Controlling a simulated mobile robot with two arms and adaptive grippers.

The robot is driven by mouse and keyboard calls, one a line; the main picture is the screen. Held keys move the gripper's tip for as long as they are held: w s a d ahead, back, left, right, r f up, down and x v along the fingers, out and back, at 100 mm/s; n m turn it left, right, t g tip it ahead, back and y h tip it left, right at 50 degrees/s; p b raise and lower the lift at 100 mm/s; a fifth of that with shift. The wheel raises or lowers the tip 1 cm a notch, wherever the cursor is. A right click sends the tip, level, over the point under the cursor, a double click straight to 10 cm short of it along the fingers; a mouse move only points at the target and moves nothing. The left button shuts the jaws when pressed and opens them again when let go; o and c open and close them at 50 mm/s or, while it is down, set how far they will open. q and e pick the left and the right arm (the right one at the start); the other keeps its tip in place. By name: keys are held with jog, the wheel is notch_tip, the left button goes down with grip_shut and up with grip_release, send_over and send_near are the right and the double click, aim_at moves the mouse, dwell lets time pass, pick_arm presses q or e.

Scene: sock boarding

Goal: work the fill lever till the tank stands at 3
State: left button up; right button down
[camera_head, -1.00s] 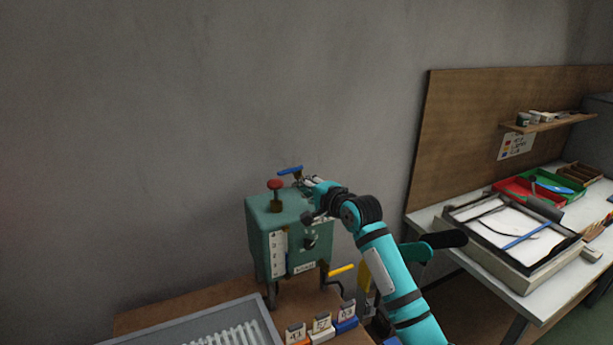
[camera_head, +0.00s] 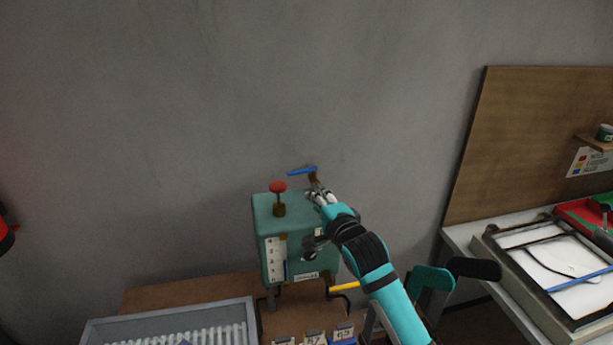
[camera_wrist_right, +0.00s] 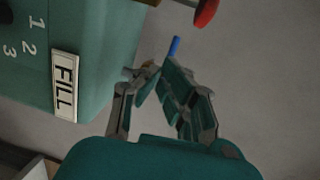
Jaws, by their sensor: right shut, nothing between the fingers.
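A FILL label (camera_wrist_right: 65,86) shows on the tank in the wrist view, near the digits 1, 2 and 3. My right gripper (camera_head: 317,194) is shut and empty at the tank's top right, just below the blue lever; I cannot tell whether they touch. My left gripper is out of view.
A yellow handle (camera_head: 344,287) sticks out at the tank's lower right. A grey ribbed tray (camera_head: 165,318) and number tags (camera_head: 343,333) stand in front. A white bench (camera_head: 463,240) with a framed board is at the right.

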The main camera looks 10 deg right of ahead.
jog(key=w+p, duration=0.2)
jog(key=w, duration=0.5)
jog(key=shift+w+a, duration=0.15)
jog(key=shift+w, duration=0.1)
jog(key=shift+w+a+p, duration=0.15)
jog(key=shift+w+p, duration=0.25)
jog(key=shift+w, duration=0.1)
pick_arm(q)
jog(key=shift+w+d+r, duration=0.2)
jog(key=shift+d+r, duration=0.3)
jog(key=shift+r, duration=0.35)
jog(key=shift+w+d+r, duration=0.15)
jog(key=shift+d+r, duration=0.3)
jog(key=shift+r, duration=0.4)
pick_arm(e)
jog(key=shift+w, duration=0.1)
